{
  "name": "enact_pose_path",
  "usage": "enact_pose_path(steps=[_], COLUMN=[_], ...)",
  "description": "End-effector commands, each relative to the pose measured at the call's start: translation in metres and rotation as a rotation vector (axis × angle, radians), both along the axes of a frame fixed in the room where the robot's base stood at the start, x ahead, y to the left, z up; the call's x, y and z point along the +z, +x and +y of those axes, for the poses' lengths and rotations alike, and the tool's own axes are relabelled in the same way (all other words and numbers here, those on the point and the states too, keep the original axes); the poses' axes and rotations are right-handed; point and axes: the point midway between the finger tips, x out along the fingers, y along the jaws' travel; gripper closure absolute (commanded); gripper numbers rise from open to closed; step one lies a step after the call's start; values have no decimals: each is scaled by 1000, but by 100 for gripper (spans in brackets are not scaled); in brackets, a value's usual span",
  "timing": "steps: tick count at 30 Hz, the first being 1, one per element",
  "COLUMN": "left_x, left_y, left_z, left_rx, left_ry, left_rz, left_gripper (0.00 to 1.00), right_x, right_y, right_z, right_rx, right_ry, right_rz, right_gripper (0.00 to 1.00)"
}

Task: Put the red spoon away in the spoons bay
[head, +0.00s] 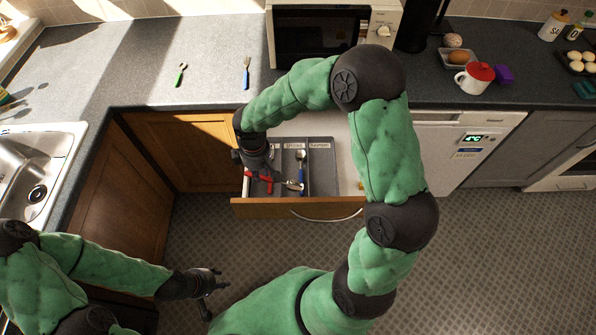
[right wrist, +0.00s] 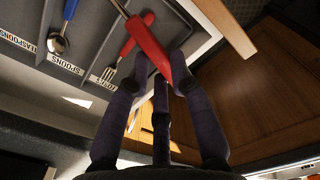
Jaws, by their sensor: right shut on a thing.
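My right gripper (head: 256,172) is over the left side of the open drawer, shut on the red spoon. The spoon's red handle (right wrist: 150,45) shows between the fingers in the right wrist view. In the head view its silver end (head: 291,184) points right, across the spoons bay near the drawer front. The tray (head: 322,175) has bays labelled forks, spoons (right wrist: 65,64) and teaspoons. A blue-handled spoon (head: 301,160) lies in the spoons bay. A red-handled fork (right wrist: 110,70) lies in the forks bay, below the held spoon. My left gripper (head: 212,285) is open and empty above the floor.
The drawer front (head: 270,208) stands out over the floor. On the counter lie a green-handled utensil (head: 180,75) and a blue fork (head: 246,73). A microwave (head: 320,35), a red-lidded mug (head: 475,78) and a sink (head: 35,165) stand around.

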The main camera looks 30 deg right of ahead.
Motion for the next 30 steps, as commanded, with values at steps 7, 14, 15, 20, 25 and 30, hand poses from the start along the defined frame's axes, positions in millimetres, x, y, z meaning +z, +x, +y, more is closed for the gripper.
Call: enact_pose_path(steps=[7,14,15,20,25,30], left_x=[0,0,0,0,0,0], left_y=[0,0,0,0,0,-1], left_z=[0,0,0,0,0,0], left_rx=[0,0,0,0,0,0], left_ry=[0,0,0,0,0,0], left_rz=[0,1,1,1,1,1], left_gripper=[60,60,60,60,60,60], right_x=[4,7,7,9,11,12], right_y=[-3,-6,-6,-8,-10,-12], right_z=[7,13,14,18,22,24], right_rx=[484,938,1017,1331,1623,1809], right_ry=[-1,-4,-4,-6,-7,-7], right_rz=[-1,1,1,1,2,2], right_gripper=[100,100,100,100,100,100])
